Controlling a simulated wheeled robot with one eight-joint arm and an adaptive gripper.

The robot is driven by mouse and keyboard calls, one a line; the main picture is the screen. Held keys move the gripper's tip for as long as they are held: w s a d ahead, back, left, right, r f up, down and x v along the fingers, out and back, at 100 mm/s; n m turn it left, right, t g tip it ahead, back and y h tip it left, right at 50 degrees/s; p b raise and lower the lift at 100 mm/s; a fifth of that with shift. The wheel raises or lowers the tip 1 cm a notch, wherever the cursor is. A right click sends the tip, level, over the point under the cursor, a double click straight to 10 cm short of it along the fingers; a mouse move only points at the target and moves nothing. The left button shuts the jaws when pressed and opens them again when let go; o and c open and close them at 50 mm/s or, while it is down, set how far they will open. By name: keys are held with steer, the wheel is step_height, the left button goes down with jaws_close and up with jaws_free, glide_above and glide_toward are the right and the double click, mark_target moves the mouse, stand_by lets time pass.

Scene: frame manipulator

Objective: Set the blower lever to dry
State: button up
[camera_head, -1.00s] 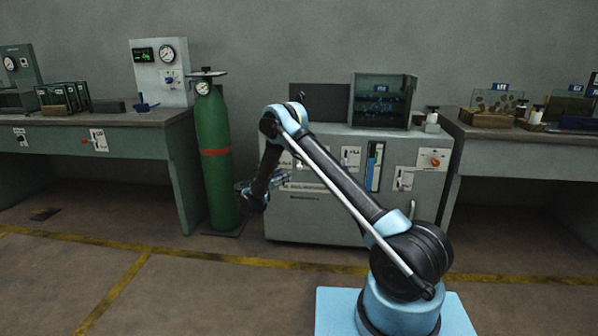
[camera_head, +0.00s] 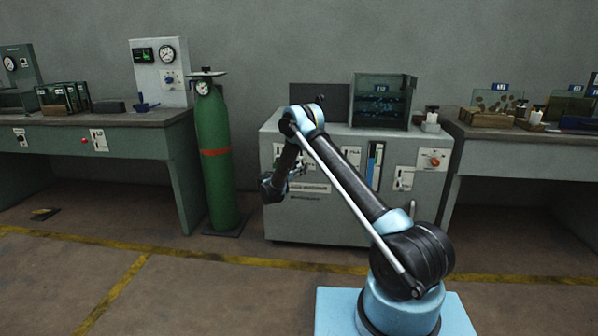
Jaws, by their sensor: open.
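A grey cabinet (camera_head: 335,225) stands against the wall with several small control plates on its front. A white plate (camera_head: 351,157) with a lever sits right of my arm's elbow, and another lever plate (camera_head: 403,179) sits lower right. A further plate (camera_head: 278,152) shows at the cabinet's left, partly behind my arm. The lettering is too small to tell which is the blower lever or where it is set. My gripper (camera_head: 299,170) is open and empty, in front of the cabinet's left half, small and partly hidden by my wrist. I cannot tell whether it touches anything.
A green gas cylinder (camera_head: 216,165) stands left of the cabinet. A red rotary switch (camera_head: 432,160) is at the cabinet's right. A glass box (camera_head: 383,101) stands on top. Benches flank both sides; the left one carries another lever plate (camera_head: 98,140). The front floor is clear.

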jaws_close()
steer(key=shift+a, duration=0.1)
